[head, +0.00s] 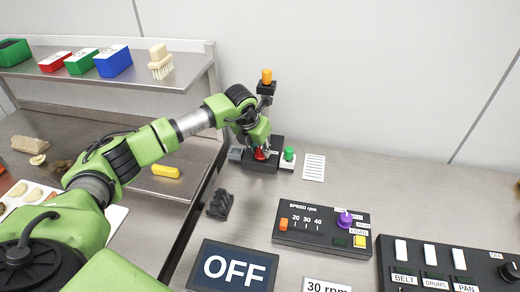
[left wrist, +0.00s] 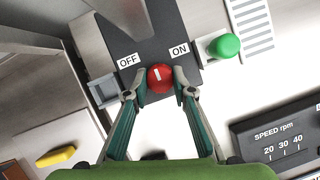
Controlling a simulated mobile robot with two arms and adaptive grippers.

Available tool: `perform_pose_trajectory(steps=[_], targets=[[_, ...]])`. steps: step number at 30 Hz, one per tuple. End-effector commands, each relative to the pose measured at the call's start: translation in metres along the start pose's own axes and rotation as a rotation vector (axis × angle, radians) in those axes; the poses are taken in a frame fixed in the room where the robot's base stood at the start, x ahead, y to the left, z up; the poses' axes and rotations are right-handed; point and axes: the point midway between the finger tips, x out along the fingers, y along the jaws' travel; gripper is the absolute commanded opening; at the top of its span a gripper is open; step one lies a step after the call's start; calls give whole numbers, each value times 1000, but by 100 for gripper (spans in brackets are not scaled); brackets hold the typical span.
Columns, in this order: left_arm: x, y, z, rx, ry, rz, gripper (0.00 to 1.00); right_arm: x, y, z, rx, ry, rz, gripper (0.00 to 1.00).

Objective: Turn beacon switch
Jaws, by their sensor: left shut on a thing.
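The beacon switch is a round red knob (left wrist: 158,76) with a short white mark, on a dark box (head: 262,166) near the back wall. In the left wrist view, OFF is printed at the knob's upper left and ON at its upper right. The white mark points roughly upward, between the two labels. My left gripper (left wrist: 160,92) has its two fingertips on either side of the knob and is shut on it. In the head view, the left gripper (head: 259,149) partly hides the knob. My right gripper is not in view.
A green button (head: 289,154) sits right of the switch box. A dark screen reading OFF (head: 233,269), a speed panel (head: 322,223) and a black switch panel (head: 445,265) stand nearer. A shelf (head: 170,75) with bins is at the left.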

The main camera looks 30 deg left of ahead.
Motion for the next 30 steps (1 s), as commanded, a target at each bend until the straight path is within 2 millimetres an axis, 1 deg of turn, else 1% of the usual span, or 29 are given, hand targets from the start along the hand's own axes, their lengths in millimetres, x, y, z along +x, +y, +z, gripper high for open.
perform_pose_trajectory(steps=[4, 5, 6, 7, 14, 16, 20, 23, 30], targets=[[-1, 0, 2, -2, -5, 0, 2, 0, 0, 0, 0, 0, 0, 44], [-1, 0, 2, -2, -5, 0, 29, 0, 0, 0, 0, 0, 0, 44], [-1, 1, 2, -2, -4, 0, 39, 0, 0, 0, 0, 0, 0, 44], [-1, 0, 2, -2, -4, 0, 40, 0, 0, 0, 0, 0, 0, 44], [0, 0, 1, -1, -2, 0, 40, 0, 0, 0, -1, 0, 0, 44], [-1, 0, 1, -1, -1, 0, 40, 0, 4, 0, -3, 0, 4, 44], [-8, 1, 1, -1, -3, 0, 40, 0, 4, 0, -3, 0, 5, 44], [-24, 1, 1, -1, -4, -1, 40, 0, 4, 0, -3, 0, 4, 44], [-76, 1, 2, 1, -6, 1, 40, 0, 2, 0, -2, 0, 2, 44]])
